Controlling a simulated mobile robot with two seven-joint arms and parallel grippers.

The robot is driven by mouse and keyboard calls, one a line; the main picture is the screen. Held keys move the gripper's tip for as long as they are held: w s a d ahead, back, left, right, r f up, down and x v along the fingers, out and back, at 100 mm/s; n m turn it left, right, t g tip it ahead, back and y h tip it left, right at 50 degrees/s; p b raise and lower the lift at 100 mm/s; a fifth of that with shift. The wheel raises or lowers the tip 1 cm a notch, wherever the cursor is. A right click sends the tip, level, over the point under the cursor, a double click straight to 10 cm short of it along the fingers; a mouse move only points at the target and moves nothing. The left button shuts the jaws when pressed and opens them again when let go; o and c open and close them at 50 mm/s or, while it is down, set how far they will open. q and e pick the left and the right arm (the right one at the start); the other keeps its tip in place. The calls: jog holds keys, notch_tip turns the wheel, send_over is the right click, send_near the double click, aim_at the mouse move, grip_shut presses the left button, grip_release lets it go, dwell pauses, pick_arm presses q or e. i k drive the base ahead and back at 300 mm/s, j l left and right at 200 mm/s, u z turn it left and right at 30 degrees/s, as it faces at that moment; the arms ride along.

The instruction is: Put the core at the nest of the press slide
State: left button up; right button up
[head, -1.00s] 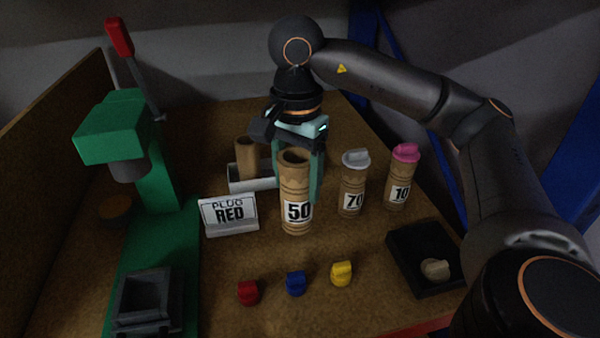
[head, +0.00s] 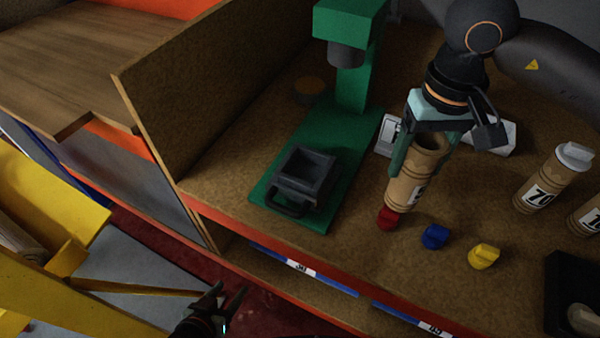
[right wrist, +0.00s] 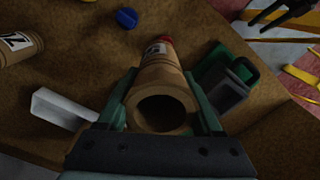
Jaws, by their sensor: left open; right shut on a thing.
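The core is a brown cardboard tube (head: 408,182) with an open top and a label, which reads 50 in the earlier head view. My right gripper (head: 426,150) is shut on it near its top; the right wrist view also shows the core (right wrist: 160,92) between the fingers. Whether its base touches the table is hard to tell. The press slide's nest is a dark grey open box (head: 304,178) with a front handle, on the green press base (head: 335,140), left of the core. The nest looks empty. My left gripper (head: 228,298) is open and empty, low in front of the shelf.
Red (head: 387,217), blue (head: 434,236) and yellow (head: 483,255) plugs lie along the front. The core marked 70 (head: 540,185) stands at right, with another beside it. A white sign (head: 495,137) is partly hidden behind my right gripper. The press head (head: 345,45) overhangs the base.

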aim_at(306, 175)
jog(key=u, duration=0.9)
jog(key=k+l+u, duration=0.15)
jog(key=u, duration=0.75)
jog(key=k, duration=0.55)
